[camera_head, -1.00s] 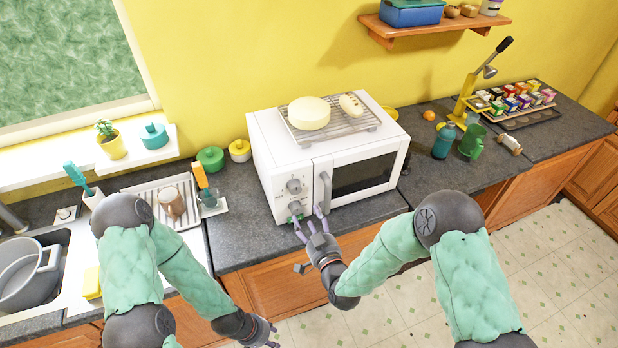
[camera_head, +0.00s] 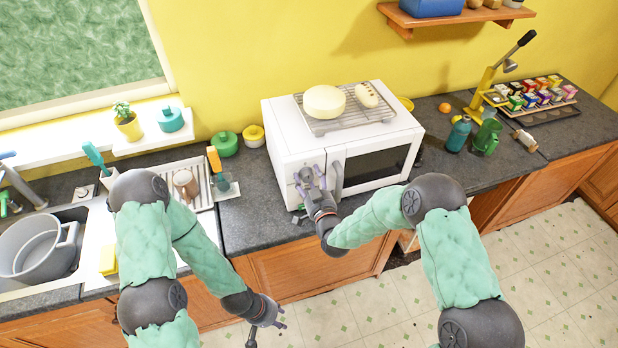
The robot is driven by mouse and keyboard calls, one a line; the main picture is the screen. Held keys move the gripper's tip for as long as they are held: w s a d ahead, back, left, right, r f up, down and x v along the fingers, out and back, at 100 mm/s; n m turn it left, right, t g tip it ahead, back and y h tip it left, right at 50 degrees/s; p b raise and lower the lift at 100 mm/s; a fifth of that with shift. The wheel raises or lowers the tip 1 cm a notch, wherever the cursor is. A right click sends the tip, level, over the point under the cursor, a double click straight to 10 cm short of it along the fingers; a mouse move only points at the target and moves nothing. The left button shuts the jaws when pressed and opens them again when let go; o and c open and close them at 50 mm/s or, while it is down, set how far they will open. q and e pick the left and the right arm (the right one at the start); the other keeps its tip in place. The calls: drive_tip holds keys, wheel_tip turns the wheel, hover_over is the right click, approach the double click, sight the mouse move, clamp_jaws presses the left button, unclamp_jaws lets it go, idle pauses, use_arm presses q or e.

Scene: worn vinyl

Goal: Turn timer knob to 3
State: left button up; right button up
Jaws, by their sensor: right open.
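The white microwave (camera_head: 288,152) stands on the counter against the yellow wall. Its control panel is at the left of its front, beside the vertical handle (camera_head: 337,180) and dark door window. My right gripper (camera_head: 311,172) is open, with its fingers at the upper part of this panel, around or just in front of the upper knob. The gripper hides most of the knobs, so I cannot read their settings or tell whether the fingers touch. My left gripper (camera_head: 268,326) is open and empty, low in front of the cabinets, away from the microwave.
A wire rack (camera_head: 345,124) with a round cheese-like block (camera_head: 324,102) and a smaller pale piece lies on the microwave. Green (camera_head: 225,145) and yellow pots stand left of it. Floor space in front is clear.

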drive_tip(key=shift+w, duration=0.1)
drive_tip(key=c, duration=1.1)
drive_tip(key=shift+r, duration=0.1)
drive_tip(key=shift+w, duration=0.1)
